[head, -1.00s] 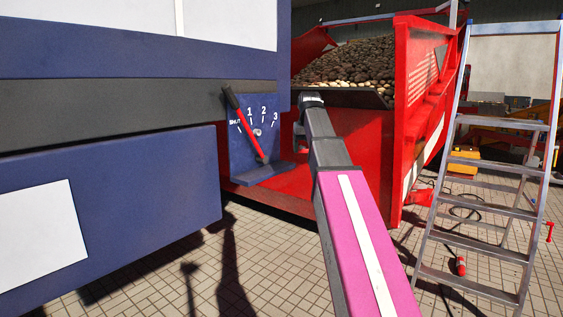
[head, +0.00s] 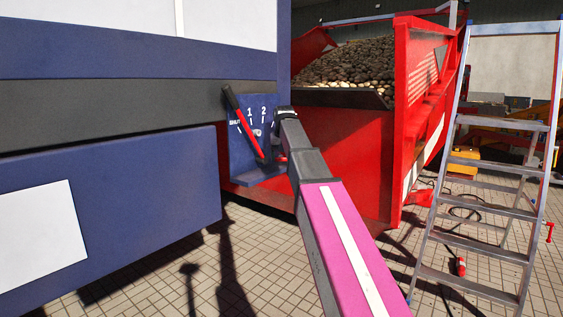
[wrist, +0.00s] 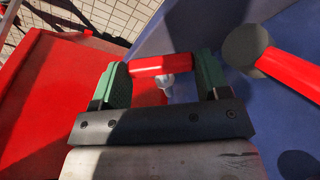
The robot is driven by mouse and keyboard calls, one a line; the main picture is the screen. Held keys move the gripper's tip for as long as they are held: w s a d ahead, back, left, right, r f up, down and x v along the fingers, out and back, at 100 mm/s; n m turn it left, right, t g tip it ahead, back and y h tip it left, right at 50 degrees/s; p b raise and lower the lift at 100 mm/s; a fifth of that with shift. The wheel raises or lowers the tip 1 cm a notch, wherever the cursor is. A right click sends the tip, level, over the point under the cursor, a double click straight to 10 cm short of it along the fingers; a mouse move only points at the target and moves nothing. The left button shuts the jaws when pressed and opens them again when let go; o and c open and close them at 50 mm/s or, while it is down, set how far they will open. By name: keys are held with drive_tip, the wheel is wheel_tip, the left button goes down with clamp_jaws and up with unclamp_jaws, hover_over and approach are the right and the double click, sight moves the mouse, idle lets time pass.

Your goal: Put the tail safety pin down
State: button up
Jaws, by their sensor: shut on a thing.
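The tail safety pin (wrist: 150,66) shows in the wrist view as a red cylindrical grip with a pale metal piece below it. My gripper (wrist: 163,72) is shut on the red grip, one green pad at each end. In the head view my arm hides most of the gripper. A small bit of red just left of my arm may be the pin; I cannot tell. The gripper is beside the blue lever panel (head: 240,145) and its small ledge (head: 255,175). Whether the pin touches the ledge is unclear.
A red lever (head: 246,125) with a black knob stands on the panel, close right of the pin in the wrist view (wrist: 290,73). A red trailer (head: 345,135) full of potatoes is behind my arm. A step ladder (head: 490,205) stands right on the tiled floor.

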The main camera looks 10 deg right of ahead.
drive_tip(key=shift+f, duration=0.8)
drive_tip(key=shift+w+a+f, duration=0.1)
drive_tip(key=shift+w+f, duration=0.05)
drive_tip(key=shift+f, duration=0.05)
drive_tip(key=shift+f, duration=0.15)
drive_tip(key=o, duration=0.6)
drive_tip(key=shift+o, duration=0.2)
drive_tip(key=v, duration=1.2)
